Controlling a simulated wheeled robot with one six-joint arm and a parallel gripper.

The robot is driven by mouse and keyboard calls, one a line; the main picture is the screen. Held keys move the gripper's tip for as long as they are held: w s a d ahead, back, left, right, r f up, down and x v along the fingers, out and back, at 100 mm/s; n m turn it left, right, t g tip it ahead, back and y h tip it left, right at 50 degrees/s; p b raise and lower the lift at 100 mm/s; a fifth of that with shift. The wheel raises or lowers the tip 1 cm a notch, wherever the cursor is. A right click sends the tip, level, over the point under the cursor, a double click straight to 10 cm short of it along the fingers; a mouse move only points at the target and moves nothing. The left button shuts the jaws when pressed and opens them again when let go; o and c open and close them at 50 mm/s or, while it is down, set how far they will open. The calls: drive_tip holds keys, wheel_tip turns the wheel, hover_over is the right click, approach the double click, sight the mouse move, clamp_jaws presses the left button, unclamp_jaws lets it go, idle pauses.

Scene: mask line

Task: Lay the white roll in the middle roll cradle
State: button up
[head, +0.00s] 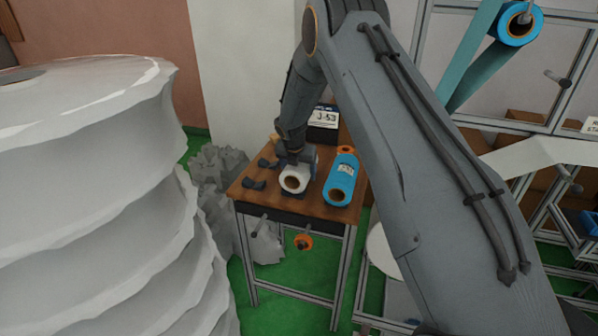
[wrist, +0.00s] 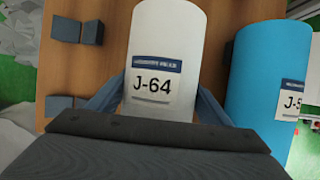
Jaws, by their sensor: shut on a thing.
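The white roll (head: 294,180), with a brown core, is over the middle of the wooden table top. Its label reads J-64 in the wrist view (wrist: 165,30). My gripper (head: 300,162) is shut on it from above, one finger on each side. Dark cradle blocks, part of the middle roll cradle (head: 290,194), show just under the white roll's near end. I cannot tell whether the roll touches them. The left cradle (head: 254,184) is empty, its paired blocks also showing in the wrist view (wrist: 66,29). A blue roll (head: 341,182) lies on the right.
A dark box with a J-53 sign (head: 323,119) stands at the back. A large stack of white rolls (head: 90,190) fills the left. A frame with a blue web roll (head: 518,24) stands right.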

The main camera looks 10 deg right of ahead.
drive_tip(key=shift+f, duration=0.45)
idle(0.5)
drive_tip(key=o, duration=1.3)
drive_tip(key=b+v, duration=0.2)
drive_tip(key=v, duration=0.5)
drive_tip(key=shift+s+r, duration=0.1)
drive_tip(key=shift+r, duration=0.2)
drive_tip(key=s+r+m+g, duration=0.1)
drive_tip(key=s+r+m, duration=0.1)
drive_tip(key=s+m, duration=0.8)
drive_tip(key=s+d+r+m+y, duration=0.1)
drive_tip(key=s+r+m, duration=0.1)
drive_tip(key=s+m, duration=0.8)
drive_tip(key=s+r+m+g+y, duration=0.1)
drive_tip(key=s+m, duration=0.9)
drive_tip(key=s, duration=1)
drive_tip(key=shift+d+r+g, duration=0.2)
drive_tip(key=shift+r+g, duration=0.1)
drive_tip(key=shift+r, duration=0.5)
